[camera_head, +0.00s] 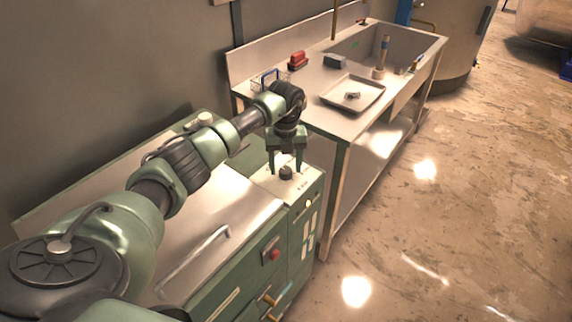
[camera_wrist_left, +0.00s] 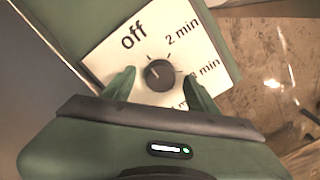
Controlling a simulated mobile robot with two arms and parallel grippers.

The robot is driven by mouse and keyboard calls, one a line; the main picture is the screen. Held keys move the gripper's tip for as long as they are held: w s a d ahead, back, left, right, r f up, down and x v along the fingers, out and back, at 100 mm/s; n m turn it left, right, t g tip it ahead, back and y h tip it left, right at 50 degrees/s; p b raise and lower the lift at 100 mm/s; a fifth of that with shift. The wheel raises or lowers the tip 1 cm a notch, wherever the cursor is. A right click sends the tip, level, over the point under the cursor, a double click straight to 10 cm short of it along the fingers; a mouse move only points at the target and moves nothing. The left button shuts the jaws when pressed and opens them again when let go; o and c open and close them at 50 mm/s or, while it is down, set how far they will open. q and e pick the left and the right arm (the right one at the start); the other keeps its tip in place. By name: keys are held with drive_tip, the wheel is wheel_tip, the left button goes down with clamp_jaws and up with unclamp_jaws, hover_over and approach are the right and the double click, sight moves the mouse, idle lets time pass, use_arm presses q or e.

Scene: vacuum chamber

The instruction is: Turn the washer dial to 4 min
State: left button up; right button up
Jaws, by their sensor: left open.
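The washer dial (camera_head: 286,173) is a small dark round knob on a white label plate at the right end of the green washer (camera_head: 238,196). In the left wrist view the dial (camera_wrist_left: 159,75) sits among the marks "off", "2 min" and further "min" marks partly hidden by a finger. Which mark it points to is hard to tell. My left gripper (camera_head: 285,168) points down over the dial. In the wrist view its open fingers (camera_wrist_left: 156,84) stand either side of the dial, with a gap on each side. My right gripper is not in view.
A sink bench (camera_head: 300,112) stands beyond the washer, with a metal tray (camera_head: 340,103), a red object (camera_head: 297,61) and a wire basket (camera_head: 258,84) on it. A red button (camera_head: 275,254) and a handle bar (camera_head: 193,258) are on the washer. Open floor lies to the right.

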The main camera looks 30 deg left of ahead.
use_arm(q)
drive_tip(key=shift+f, duration=0.3)
clamp_jaws()
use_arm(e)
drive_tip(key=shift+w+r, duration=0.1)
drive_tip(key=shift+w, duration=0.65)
